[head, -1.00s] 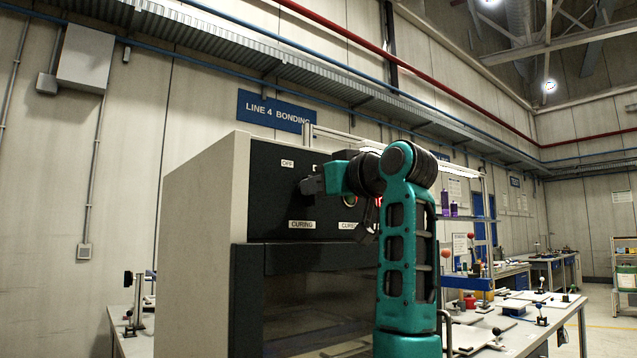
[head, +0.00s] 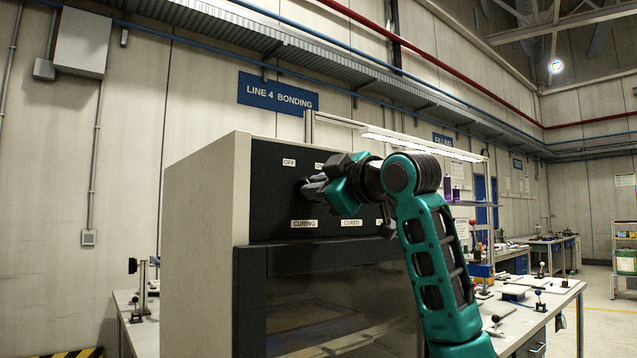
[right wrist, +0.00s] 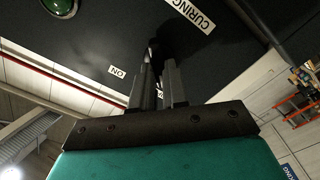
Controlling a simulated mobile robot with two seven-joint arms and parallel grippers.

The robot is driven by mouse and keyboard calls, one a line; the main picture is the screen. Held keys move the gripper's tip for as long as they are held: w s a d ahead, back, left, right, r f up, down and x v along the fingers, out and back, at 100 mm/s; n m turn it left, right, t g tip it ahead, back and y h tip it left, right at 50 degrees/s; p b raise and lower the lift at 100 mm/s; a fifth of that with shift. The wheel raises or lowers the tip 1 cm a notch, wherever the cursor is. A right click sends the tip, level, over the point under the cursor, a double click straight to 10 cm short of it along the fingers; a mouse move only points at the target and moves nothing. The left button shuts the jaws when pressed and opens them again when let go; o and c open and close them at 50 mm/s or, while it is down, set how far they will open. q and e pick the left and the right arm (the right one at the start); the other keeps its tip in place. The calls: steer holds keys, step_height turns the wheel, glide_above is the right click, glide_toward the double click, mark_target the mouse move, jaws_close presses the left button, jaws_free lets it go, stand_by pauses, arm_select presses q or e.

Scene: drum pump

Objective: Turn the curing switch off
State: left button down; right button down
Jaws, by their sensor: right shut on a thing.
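The curing oven (head: 203,230) is a pale cabinet with a black front panel. The panel has an OFF label (head: 288,162) at upper left, a CURING label (head: 304,224) below it and a CURED label (head: 351,222). My right gripper (head: 313,188) is at the panel between the OFF and CURING labels, shut on the dark curing switch (right wrist: 154,48). The switch is mostly hidden by the fingers, and its exact setting cannot be told. In the right wrist view, the ON label (right wrist: 118,72) shows beside the fingers. My left gripper is not in view.
A green lamp (right wrist: 60,5) is on the panel in the right wrist view. A glazed oven door (head: 330,305) lies below the panel. Workbenches with clamps and tools (head: 530,300) stand at the right. A blue LINE 4 BONDING sign (head: 278,93) hangs on the wall.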

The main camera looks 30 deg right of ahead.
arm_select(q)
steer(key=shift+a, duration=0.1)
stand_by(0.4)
arm_select(e)
steer(key=c, duration=1.1)
jaws_free()
steer(key=shift+c, duration=0.2)
arm_select(q)
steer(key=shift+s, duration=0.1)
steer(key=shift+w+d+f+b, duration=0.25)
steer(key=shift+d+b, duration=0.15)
steer(key=shift+b, duration=0.35)
arm_select(e)
steer(key=s+d, duration=0.1)
steer(key=s, duration=1.2)
